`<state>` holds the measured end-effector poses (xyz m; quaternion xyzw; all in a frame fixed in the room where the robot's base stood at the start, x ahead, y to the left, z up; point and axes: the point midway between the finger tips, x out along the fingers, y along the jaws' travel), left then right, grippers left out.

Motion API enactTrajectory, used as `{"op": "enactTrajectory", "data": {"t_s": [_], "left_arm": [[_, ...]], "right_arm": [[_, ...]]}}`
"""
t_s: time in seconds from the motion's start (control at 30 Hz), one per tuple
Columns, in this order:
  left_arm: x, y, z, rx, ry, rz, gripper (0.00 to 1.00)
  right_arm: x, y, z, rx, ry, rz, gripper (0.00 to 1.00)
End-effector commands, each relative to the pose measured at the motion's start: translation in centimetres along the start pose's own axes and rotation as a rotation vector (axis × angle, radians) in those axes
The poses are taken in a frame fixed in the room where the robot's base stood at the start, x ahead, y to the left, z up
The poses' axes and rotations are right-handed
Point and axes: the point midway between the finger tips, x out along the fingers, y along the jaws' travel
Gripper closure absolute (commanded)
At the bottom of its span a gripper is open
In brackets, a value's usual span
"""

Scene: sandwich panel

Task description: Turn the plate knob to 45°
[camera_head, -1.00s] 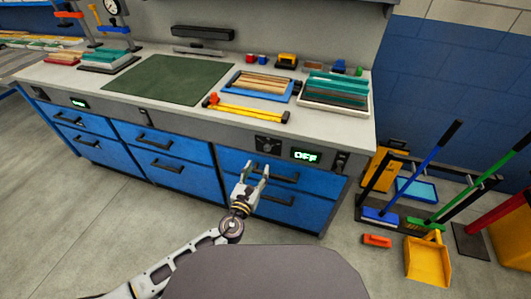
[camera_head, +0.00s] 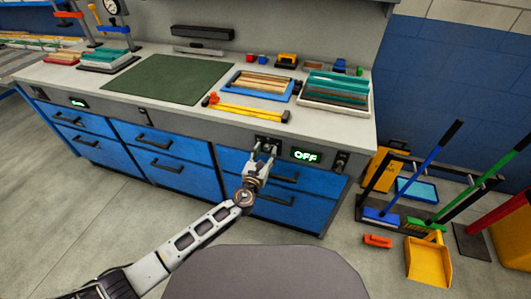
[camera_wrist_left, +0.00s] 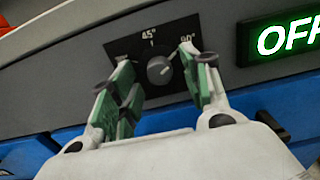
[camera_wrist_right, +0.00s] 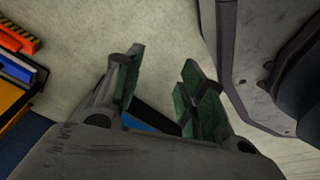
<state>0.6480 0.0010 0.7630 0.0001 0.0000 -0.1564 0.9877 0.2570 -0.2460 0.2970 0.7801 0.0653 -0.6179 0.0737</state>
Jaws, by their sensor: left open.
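The plate knob (camera_wrist_left: 160,70) is a small round grey knob on a black plate on the grey front panel, with "45°" above it and "90°" to its right. Its pale mark seems to point up and right, toward the 90° side. My left gripper (camera_wrist_left: 160,78) is open, its green-padded fingers on either side of the knob; I cannot tell whether they touch it. In the head view the left gripper (camera_head: 265,148) covers most of the knob. The display (camera_head: 306,156) beside it reads OFF. My right gripper (camera_wrist_right: 157,85) is open and empty above the floor.
Blue drawers with black handles (camera_head: 285,178) lie below the panel. The worktop above holds a yellow tool (camera_head: 250,112) and trays. Brooms and a yellow dustpan (camera_head: 427,260) stand on the floor at right. The floor at left is clear.

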Motion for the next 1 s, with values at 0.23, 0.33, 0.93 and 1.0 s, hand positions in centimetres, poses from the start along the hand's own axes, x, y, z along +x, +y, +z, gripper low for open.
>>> {"op": "enactTrajectory", "data": {"t_s": [0.23, 0.33, 0.93, 1.0], "left_arm": [[0.4, 0.0, 0.0, -0.001, 0.001, 0.0, 0.53], [0.4, 0.0, 0.0, -0.001, 0.001, 0.0, 0.53], [0.4, 0.0, 0.0, -0.003, 0.0, 0.0, 0.99], [0.4, 0.0, 0.0, -0.009, 0.0, 0.0, 0.99]], "right_arm": [[-0.2, -0.6, 0.3, 0.003, -0.007, -0.007, 0.6], [-0.2, -0.6, 0.6, 0.003, -0.01, -0.007, 0.6], [0.0, 0.6, -0.4, -0.005, 0.002, 0.007, 0.6], [0.0, 0.7, -0.5, -0.006, 0.002, 0.008, 0.6]]}}
